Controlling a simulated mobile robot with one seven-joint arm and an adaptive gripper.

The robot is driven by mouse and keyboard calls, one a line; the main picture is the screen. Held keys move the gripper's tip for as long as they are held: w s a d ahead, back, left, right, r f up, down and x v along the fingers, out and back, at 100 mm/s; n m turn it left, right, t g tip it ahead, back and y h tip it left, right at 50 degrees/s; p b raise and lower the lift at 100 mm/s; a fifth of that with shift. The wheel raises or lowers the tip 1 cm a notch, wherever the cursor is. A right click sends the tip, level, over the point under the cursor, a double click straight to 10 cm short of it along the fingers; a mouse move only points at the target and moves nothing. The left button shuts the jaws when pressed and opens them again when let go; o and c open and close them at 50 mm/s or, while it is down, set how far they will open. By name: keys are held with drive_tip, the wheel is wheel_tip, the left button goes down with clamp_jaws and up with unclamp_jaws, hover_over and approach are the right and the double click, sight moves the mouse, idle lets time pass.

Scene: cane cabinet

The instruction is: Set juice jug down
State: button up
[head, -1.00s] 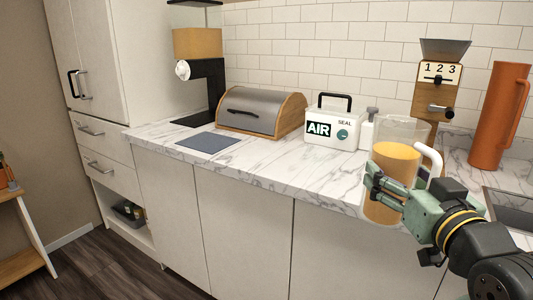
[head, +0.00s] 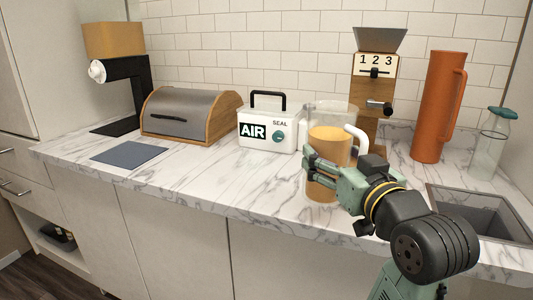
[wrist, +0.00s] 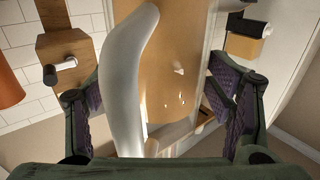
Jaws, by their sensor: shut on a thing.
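The juice jug (head: 329,146) is a clear jug with orange-tan juice and a white handle (head: 356,140). It is upright at the front part of the marble counter (head: 230,206) in the head view. I cannot tell whether its base touches the counter. My gripper (head: 318,170) is shut on the jug from the right and front, its green fingers around the lower body. In the wrist view the white handle (wrist: 128,75) runs between the purple-padded fingers, with the jug's juice-filled body (wrist: 180,75) behind it.
A white AIR SEAL box (head: 267,130) stands behind left of the jug. A grinder (head: 374,85), orange pitcher (head: 440,105) and glass bottle (head: 489,145) stand behind and right. A sink (head: 485,212) is at right. A blue-grey mat (head: 129,154) lies left, before a bread box (head: 190,116). Counter between is clear.

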drive_tip(key=w+a+f+p, duration=0.3)
drive_tip(key=w+a, duration=0.5)
drive_tip(key=w, duration=0.3)
drive_tip(key=shift+w+a+f, duration=0.2)
drive_tip(key=shift+a+f, duration=0.05)
drive_tip(key=shift+f, duration=0.6)
drive_tip(key=shift+f, duration=0.2)
drive_tip(key=o, duration=2)
